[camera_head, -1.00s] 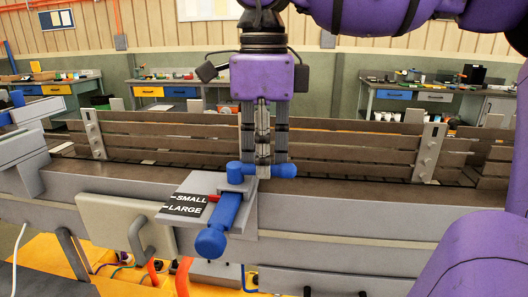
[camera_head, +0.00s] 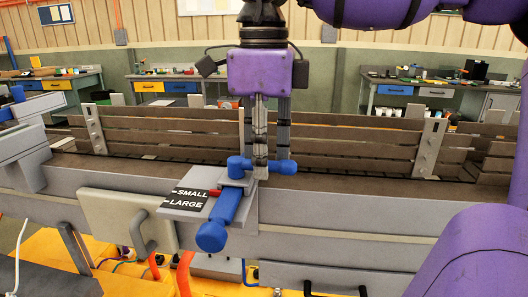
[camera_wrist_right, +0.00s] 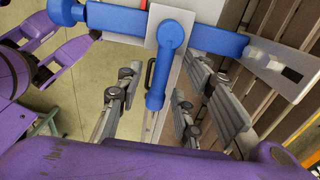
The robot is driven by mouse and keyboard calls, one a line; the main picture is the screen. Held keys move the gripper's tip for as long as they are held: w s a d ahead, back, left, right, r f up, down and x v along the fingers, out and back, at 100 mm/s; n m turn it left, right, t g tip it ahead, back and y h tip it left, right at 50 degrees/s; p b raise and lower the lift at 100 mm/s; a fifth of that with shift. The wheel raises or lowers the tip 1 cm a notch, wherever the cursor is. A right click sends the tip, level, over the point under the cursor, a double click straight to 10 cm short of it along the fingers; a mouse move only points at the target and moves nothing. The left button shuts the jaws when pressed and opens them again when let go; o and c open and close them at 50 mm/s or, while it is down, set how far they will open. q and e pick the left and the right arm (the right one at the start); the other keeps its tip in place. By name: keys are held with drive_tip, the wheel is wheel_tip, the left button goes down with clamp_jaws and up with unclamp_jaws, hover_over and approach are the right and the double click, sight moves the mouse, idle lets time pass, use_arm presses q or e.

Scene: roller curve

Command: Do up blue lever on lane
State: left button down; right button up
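The blue lever (camera_head: 222,212) lies along a grey bracket on the near side rail of the lane. Its rounded end points toward me, and a red pointer (camera_head: 215,193) is beside the word SMALL on the black SMALL/LARGE label (camera_head: 187,199). A blue cross handle (camera_head: 284,167) is at its far end. In the right wrist view the blue lever (camera_wrist_right: 215,40) crosses the top, with a blue stub (camera_wrist_right: 157,90) hanging between my spread fingers (camera_wrist_right: 150,110). Contact is unclear. My left gripper is out of view.
The grey side rail (camera_head: 340,212) runs across the front, with brown slatted walls (camera_head: 340,150) behind the lane. A grey panel with a handle (camera_head: 115,222) is left of the bracket. Workbenches (camera_head: 420,90) stand along the back wall.

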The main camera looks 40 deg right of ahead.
wheel_tip(320, 180, up, 12)
idle(0.6)
idle(0.5)
